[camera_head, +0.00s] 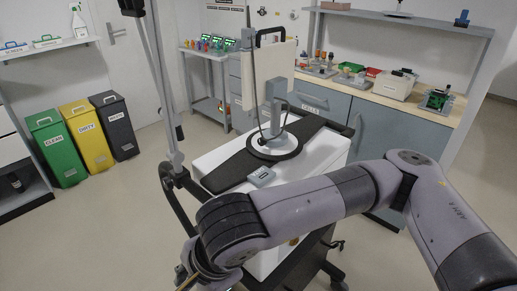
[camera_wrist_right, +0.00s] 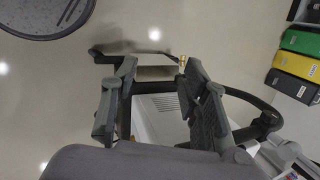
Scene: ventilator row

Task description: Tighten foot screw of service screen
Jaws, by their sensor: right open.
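The service screen (camera_head: 272,75) is a cream panel with a black handle, seen upright on a grey stand above the ventilator cart (camera_head: 215,158). The stand's round foot (camera_head: 274,147) rests on the dark plate of the cart top. I cannot pick out a foot screw there. My right gripper (camera_wrist_right: 158,98) is open and empty in the wrist view, low beside the cart. A small brass-coloured part (camera_wrist_right: 182,63) shows by its right fingertip; I cannot tell whether they touch. In the head view, my right arm hides the cart's near side. My left gripper is not in view.
A small grey box (camera_head: 262,176) lies on the cart's front top. A pole with a hanging cable (camera_head: 160,80) stands at the cart's left. Green, yellow and dark bins (camera_head: 86,138) stand at left. A workbench (camera_head: 350,95) lines the back. Floor left of the cart is clear.

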